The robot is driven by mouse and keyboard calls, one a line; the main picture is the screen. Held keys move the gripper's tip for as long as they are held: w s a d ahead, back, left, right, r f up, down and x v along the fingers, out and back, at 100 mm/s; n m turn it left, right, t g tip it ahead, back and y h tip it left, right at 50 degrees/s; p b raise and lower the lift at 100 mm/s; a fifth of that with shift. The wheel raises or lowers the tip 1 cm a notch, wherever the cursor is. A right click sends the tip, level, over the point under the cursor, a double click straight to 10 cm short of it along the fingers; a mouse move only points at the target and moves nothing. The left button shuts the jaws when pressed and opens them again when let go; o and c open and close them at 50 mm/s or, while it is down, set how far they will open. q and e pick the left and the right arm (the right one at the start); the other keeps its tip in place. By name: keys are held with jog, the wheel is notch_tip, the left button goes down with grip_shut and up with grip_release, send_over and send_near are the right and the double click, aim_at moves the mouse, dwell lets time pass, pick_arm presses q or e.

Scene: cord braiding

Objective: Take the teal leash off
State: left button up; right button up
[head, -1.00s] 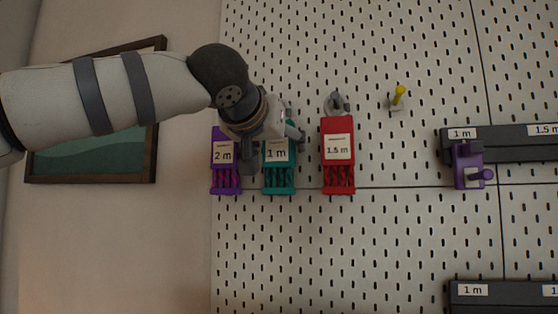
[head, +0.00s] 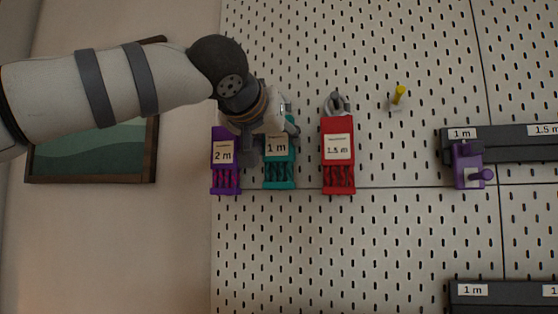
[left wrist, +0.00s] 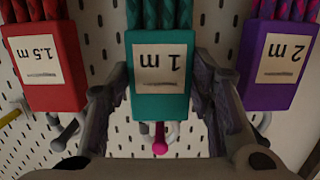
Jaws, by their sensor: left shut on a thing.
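The teal leash pack (head: 279,176), labelled 1 m, hangs in front of the pegboard between a purple pack and a red pack. My left gripper (head: 272,140) is shut on its sides, just by the label. In the left wrist view the teal pack (left wrist: 160,104) shows upside down between the two fingers (left wrist: 160,80). A grey peg with a magenta tip (left wrist: 160,140) shows just beyond the pack's top edge. Whether the pack is still on that peg is unclear. My right gripper is not in view.
The purple 2 m pack (head: 225,181) is close on the left, the red 1.5 m pack (head: 338,178) on the right. A yellow-tipped peg (head: 398,95) is bare. Dark labelled rails (head: 520,145) and a purple clamp (head: 467,165) are farther right.

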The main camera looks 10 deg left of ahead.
pick_arm(q)
jog(key=shift+r, duration=0.1)
jog(key=s, duration=0.6)
jog(key=shift+s, duration=0.35)
dwell(0.5)
